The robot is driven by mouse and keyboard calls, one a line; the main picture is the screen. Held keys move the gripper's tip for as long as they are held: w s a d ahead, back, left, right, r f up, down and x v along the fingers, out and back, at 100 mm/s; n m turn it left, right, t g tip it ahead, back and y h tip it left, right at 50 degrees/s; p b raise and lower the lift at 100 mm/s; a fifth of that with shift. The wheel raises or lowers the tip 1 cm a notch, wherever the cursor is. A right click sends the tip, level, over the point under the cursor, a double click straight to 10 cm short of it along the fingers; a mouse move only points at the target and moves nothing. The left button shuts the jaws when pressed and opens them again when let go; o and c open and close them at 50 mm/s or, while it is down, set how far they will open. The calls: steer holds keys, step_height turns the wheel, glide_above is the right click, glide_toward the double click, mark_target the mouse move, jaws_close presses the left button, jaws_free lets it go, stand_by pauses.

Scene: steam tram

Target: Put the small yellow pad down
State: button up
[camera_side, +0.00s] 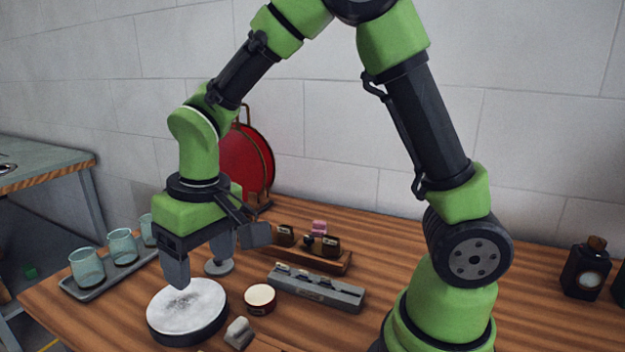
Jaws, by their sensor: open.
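My gripper (201,268) points down over the back of a round dark dish (187,324) with a white, grey-smudged top. Its two dark fingers are apart and nothing shows between them. I cannot make out a plainly yellow pad in this view. A small round tin (260,297) with a cream top and dark red side stands just right of the dish. A small pale grey block (238,333) lies at the dish's front right.
Glass cups (87,266) stand on a grey tray (105,289) at left. A grey slotted rack (318,288) and a wooden rack (318,260) with small items lie behind right. A red disc (246,165) stands at the wall. A dark bottle (585,268) is far right.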

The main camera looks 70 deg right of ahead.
steer(key=s+d+r+m+t, duration=0.1)
steer(key=s+d+r+t, duration=0.1)
steer(key=s+r, duration=0.4)
steer(key=s+d+r+m+t+y, duration=0.1)
steer(key=s+d+r+m+t, duration=0.1)
steer(key=s+r, duration=0.4)
steer(key=s+d+t, duration=0.1)
steer(key=s, duration=0.1)
steer(key=shift+s+t, duration=0.4)
stand_by(0.4)
steer(key=shift+o, duration=0.5)
